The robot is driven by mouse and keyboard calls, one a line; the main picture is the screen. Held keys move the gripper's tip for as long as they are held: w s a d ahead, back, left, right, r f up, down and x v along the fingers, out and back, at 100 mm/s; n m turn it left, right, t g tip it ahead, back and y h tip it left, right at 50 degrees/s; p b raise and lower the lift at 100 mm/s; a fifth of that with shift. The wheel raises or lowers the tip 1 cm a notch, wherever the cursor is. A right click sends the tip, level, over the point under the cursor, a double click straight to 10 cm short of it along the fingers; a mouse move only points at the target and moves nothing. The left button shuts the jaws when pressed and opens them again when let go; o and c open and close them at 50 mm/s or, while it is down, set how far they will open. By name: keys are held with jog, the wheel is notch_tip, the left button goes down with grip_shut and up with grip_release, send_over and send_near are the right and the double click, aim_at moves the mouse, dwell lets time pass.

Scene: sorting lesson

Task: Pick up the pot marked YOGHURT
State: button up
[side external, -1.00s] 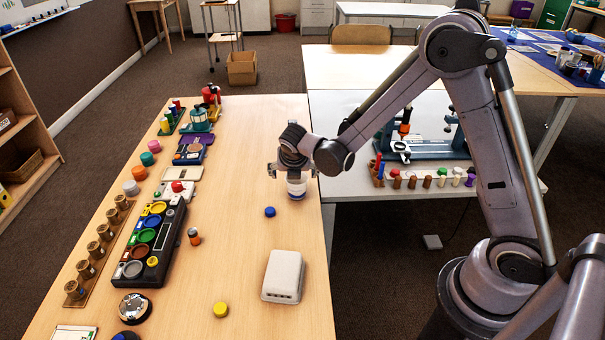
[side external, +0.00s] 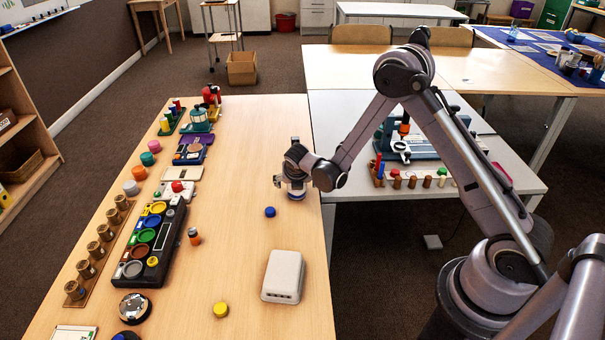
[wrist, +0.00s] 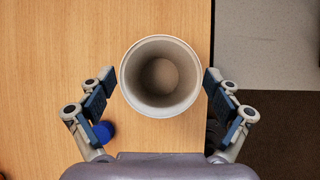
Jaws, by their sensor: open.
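An open, empty whitish pot (wrist: 162,42) stands upright on the table near its right edge in the wrist view; I look down into it. No marking on it can be read. In the side external view the pot (side external: 296,193) is mostly hidden behind my gripper, with only its lower part showing. My gripper (wrist: 157,90) is open, with one finger pad at the left and one at the right of the pot. A gap shows at the left; at the right the pad is very close to the rim, and I cannot tell whether it touches.
A blue cap (side external: 270,212) lies close by the pot. A white box (side external: 284,276) and a yellow cap (side external: 220,309) lie nearer the camera. A black tray of coloured dishes (side external: 152,244) stands at the left. The table's right edge is just beside the pot.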

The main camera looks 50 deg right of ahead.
jog(key=shift+w+d+f, duration=0.2)
jog(key=shift+f, duration=0.3)
jog(key=shift+c, duration=0.3)
jog(key=c, duration=0.8)
jog(key=shift+r, duration=0.1)
